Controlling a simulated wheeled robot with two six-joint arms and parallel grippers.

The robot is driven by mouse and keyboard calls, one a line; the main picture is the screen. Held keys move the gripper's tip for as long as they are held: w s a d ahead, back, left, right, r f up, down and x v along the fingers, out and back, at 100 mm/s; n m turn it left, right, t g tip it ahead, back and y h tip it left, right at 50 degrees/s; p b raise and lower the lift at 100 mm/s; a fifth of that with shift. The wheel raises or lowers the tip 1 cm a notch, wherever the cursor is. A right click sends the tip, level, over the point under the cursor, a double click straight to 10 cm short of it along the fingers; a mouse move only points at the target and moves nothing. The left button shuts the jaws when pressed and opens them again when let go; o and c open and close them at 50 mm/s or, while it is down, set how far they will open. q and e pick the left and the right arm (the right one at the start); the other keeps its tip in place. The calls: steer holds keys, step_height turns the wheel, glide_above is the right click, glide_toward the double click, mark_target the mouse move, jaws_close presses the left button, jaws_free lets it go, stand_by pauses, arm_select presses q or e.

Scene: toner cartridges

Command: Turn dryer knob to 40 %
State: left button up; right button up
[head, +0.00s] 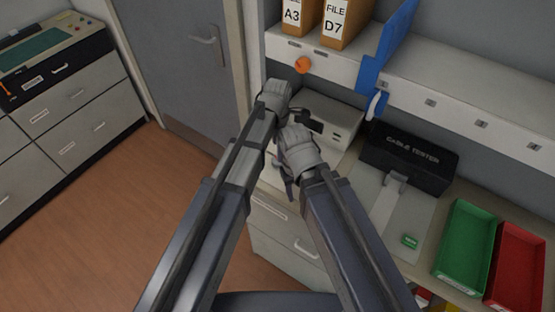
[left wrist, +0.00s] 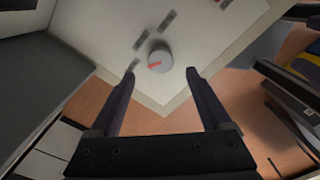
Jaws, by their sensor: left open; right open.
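The dryer is probably the pale box (head: 342,112) on the counter in the head view, partly hidden by my arms. In the left wrist view its pale panel (left wrist: 205,35) carries a round grey knob (left wrist: 159,56) with a red pointer mark. The scale is too small to read. My left gripper (left wrist: 160,74) is open and empty, its two fingers apart. The knob shows between and just beyond the fingertips, with no visible contact. In the head view the left fingertips are hidden. My right gripper (head: 286,176) is open beside the left wrist, in front of the counter.
A black cable tester (head: 410,160) stands right of the box. A green tray (head: 466,240) and a red tray (head: 517,262) lie farther right.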

arm_select(q)
step_height(320, 180, down, 6)
steer(key=b, duration=0.5)
steer(key=shift+f, duration=0.1)
arm_select(e)
step_height(320, 180, down, 6)
steer(key=shift+f, duration=0.1)
arm_select(q)
steer(key=shift+c, duration=0.3)
jaws_close()
